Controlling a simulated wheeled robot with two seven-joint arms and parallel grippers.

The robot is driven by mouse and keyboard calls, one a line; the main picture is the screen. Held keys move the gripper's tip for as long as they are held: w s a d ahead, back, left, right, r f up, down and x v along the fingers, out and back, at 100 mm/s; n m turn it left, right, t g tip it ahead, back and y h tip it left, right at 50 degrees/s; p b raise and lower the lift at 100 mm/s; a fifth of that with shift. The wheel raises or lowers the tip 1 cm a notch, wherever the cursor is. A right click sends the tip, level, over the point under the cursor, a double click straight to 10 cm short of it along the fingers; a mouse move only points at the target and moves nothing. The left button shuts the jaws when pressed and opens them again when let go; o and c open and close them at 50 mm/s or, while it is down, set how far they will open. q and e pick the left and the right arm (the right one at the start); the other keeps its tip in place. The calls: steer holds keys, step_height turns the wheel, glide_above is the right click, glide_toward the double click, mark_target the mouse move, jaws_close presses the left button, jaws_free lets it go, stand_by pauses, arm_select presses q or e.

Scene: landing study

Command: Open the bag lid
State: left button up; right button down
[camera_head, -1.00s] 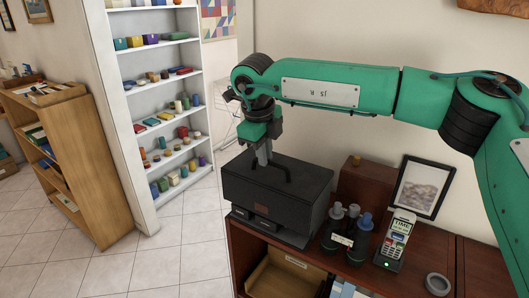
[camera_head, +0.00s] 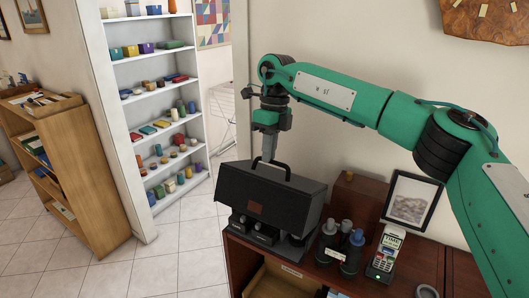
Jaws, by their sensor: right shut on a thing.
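The bag (camera_head: 265,200) is a dark, boxy case on the brown cabinet in the middle of the head view. A small brown patch shows on its broad front face. Its upper part, which looks like the lid, is tipped, and its front edge sits above the dark pieces below. A black arched handle (camera_head: 285,169) stands on its top. My right gripper (camera_head: 267,156) points down from above, its grey fingers shut at the left end of the handle. The fingertips are partly hidden against the dark bag. My left gripper is out of view.
Dark bottles (camera_head: 350,252), a card terminal (camera_head: 385,252) and a framed picture (camera_head: 411,200) stand right of the bag on the brown cabinet (camera_head: 432,262). A white shelf (camera_head: 152,115) stands behind left. Open tiled floor lies to the left.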

steer(key=shift+w+d+r+p, duration=0.35)
steer(key=shift+w+d+r, duration=0.15)
steer(key=shift+w+d, duration=0.35)
steer(key=shift+a, duration=0.1)
